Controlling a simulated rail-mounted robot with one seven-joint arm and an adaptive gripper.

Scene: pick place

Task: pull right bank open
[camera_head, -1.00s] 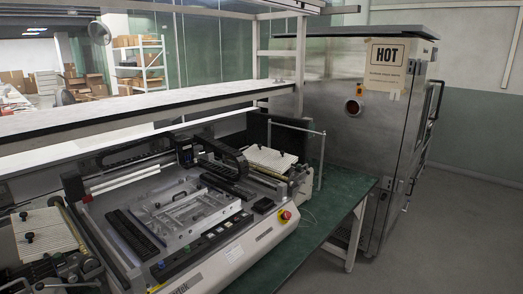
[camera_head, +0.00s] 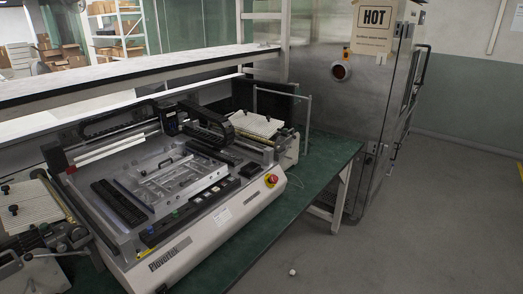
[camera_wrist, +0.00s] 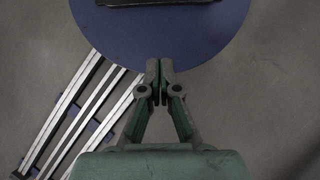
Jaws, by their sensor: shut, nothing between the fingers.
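The pick-and-place machine (camera_head: 195,235) sits on a green bench in the head view, with its lid area open to the front. A right bank (camera_head: 258,125) with a pale ribbed top is at its far right end, against the machine's side. Whether a gap has opened there is too small to tell. A matching left bank (camera_head: 28,205) shows at the left edge. My gripper (camera_wrist: 159,66) is in the wrist view, with its fingertips together and nothing between them. It is over grey floor and a blue disc, away from the machine. The head view does not show it.
A steel cabinet marked HOT (camera_head: 318,90) stands behind the bench's right end. A thin metal frame (camera_head: 309,125) rises beside the right bank. The green bench (camera_head: 330,160) has a bare right end. Open grey floor (camera_head: 430,220) lies right of it. Parallel rails (camera_wrist: 85,105) cross the wrist view.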

